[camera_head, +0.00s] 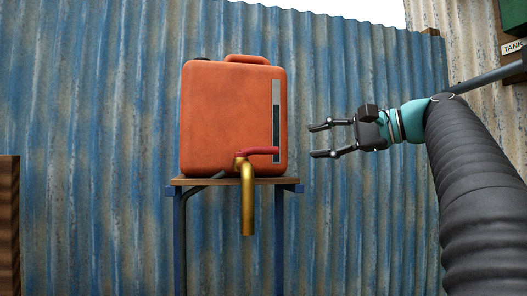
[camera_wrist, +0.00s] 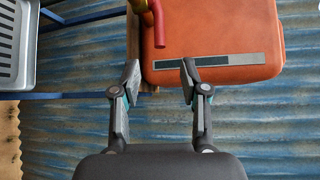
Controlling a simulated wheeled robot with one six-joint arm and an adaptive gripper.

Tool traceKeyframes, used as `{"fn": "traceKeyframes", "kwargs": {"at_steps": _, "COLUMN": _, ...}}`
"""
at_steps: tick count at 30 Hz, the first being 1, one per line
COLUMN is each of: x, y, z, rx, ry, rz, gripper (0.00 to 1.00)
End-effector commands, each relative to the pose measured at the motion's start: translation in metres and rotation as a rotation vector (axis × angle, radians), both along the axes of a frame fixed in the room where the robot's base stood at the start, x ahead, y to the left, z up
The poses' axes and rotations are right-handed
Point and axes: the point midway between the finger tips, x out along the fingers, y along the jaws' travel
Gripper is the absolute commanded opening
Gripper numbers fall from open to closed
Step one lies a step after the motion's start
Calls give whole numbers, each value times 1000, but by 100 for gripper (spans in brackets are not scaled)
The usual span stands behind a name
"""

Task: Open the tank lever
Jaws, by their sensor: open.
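An orange tank (camera_head: 225,120) stands on a wooden-topped stand (camera_head: 230,181) with blue legs. A brass tap (camera_head: 247,200) sticks out low on its front and its spout points down. The red lever (camera_head: 262,151) on the tap lies level and points right. My gripper (camera_head: 318,140) is open and empty, to the right of the tank and apart from it, with its fingers pointing left. In the wrist view my open fingers (camera_wrist: 160,72) lie below the red lever (camera_wrist: 159,27) and near the edge of the tank (camera_wrist: 222,20). Nothing is between them.
A blue corrugated wall (camera_head: 90,120) stands behind the stand. A brown wooden post or panel (camera_head: 9,220) is at the left edge. A grey tray (camera_wrist: 12,45) shows at the top left of the wrist view. A sign (camera_head: 514,47) reading "TANK" is at the upper right.

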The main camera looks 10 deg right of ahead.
Motion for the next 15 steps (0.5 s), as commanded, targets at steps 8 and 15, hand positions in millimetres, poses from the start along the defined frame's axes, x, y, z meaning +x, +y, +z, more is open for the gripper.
{"fn": "traceKeyframes", "kwargs": {"at_steps": 8, "x": 30, "y": 33, "z": -7, "rx": 0, "ry": 1, "rz": 5, "gripper": 44}}
{"fn": "traceKeyframes", "kwargs": {"at_steps": 15, "x": 60, "y": 63, "z": -13, "rx": -2, "ry": 1, "rz": 3, "gripper": 44}}
